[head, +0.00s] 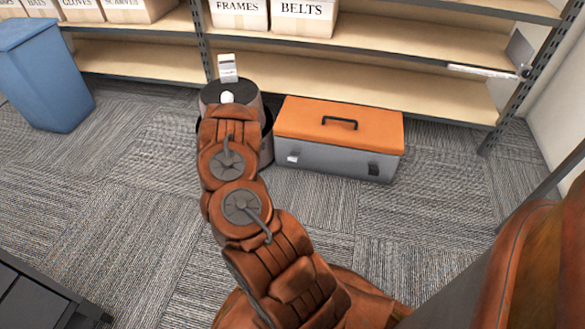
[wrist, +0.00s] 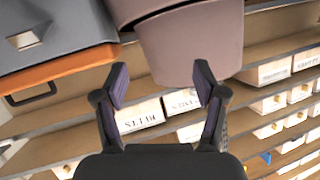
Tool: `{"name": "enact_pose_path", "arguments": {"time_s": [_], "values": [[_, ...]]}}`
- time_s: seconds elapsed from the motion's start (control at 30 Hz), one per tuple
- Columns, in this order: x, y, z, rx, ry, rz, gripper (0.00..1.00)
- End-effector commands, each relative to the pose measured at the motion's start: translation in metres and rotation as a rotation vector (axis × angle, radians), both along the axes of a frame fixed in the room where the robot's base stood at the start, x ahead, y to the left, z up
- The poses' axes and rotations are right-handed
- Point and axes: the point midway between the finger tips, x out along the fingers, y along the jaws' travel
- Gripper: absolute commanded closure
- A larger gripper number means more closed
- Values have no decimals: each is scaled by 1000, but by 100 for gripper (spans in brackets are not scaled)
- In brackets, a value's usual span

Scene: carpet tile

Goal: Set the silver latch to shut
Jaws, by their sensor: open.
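The toolbox has an orange lid (head: 390,128) and a grey body (head: 330,160), and stands on the carpet before the shelf. Its silver latch (head: 293,158) is on the left of the front face. The latch also shows at the upper left of the wrist view (wrist: 25,40), as a small pale plate on the grey body, apart from the lid's edge. Its exact angle is hard to tell. My gripper (wrist: 162,78) is open and empty, its fingers in front of a round grey-brown bin, to the side of the latch. In the head view my arm hides the fingers.
A dark latch (head: 373,169) is on the right of the toolbox front. The round bin (head: 267,146) stands close at the toolbox's left, partly behind my arm. A blue bin (head: 45,75) stands far left. Shelves with labelled boxes (head: 303,17) run behind. Carpet before the toolbox is clear.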

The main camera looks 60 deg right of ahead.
Motion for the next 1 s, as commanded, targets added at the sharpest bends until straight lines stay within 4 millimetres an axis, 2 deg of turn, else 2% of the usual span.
{"name": "enact_pose_path", "arguments": {"time_s": [0.03,0.2,0.33,0.5,0.67,0.83,1.0], "values": [[-19,-15,-29,-40,7,-35,29],[-77,-59,-70,-203,12,-136,29],[-114,-80,-88,-310,22,-185,29],[-144,-94,-96,-398,30,-219,29],[-152,-99,-97,-423,33,-228,29],[-147,-111,-95,-427,28,-228,29],[-139,-131,-96,-426,28,-229,29]]}}
